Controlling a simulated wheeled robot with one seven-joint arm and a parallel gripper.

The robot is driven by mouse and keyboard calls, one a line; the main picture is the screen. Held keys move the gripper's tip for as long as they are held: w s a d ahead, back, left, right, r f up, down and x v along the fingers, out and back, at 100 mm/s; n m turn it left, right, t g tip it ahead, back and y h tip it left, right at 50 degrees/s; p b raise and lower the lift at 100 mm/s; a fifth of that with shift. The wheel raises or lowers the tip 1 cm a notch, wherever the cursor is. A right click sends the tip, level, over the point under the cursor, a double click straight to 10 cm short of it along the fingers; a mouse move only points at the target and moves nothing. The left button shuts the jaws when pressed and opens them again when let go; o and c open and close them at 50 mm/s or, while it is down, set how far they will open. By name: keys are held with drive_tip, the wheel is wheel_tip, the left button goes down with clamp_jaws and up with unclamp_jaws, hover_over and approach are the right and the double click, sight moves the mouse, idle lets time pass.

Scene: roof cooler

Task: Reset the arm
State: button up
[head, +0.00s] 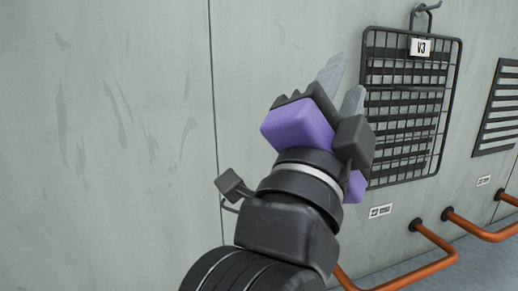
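My gripper (342,88) is in the middle of the head view, at the end of my raised arm. It has a black and purple body and two grey fingers pointing up and to the right. The fingers stand apart, with a gap between them and nothing seen in it. The fingertips appear close to the left edge of a black wire-framed panel (452,92), and the gripper covers part of its lower left side. I cannot tell the depth between them.
The panel hangs on a wall hook (426,8) and bears a white "V3" tag (421,47). A dark slatted vent (500,108) is at the right. Orange pipes (435,262) run low along the grey wall (110,140). The wall at left is bare.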

drive_tip(key=w+a+f+n+t+y, duration=0.1)
drive_tip(key=a+f+n+t+y, duration=0.35)
drive_tip(key=f+n+y, duration=0.9)
drive_tip(key=s+f+n+g+y, duration=0.4)
drive_tip(key=f+n, duration=0.3)
drive_tip(key=f, duration=0.4)
drive_tip(key=s+d+f+g+h, duration=0.2)
drive_tip(key=s+d+f, duration=0.2)
drive_tip(key=s+f, duration=0.3)
drive_tip(key=s+d+f+m+g+h, duration=0.1)
drive_tip(key=s+d+f, duration=0.4)
drive_tip(key=s, duration=0.8)
drive_tip(key=s+d+f+m+g+h, duration=0.1)
drive_tip(key=s+d+f+g+h, duration=0.2)
drive_tip(key=s+f, duration=0.7)
drive_tip(key=shift+s+d+f, duration=0.15)
drive_tip(key=shift+d+f, duration=0.3)
drive_tip(key=shift+d, duration=0.8)
drive_tip(key=shift+d+g, duration=0.1)
drive_tip(key=shift+g, duration=0.15)
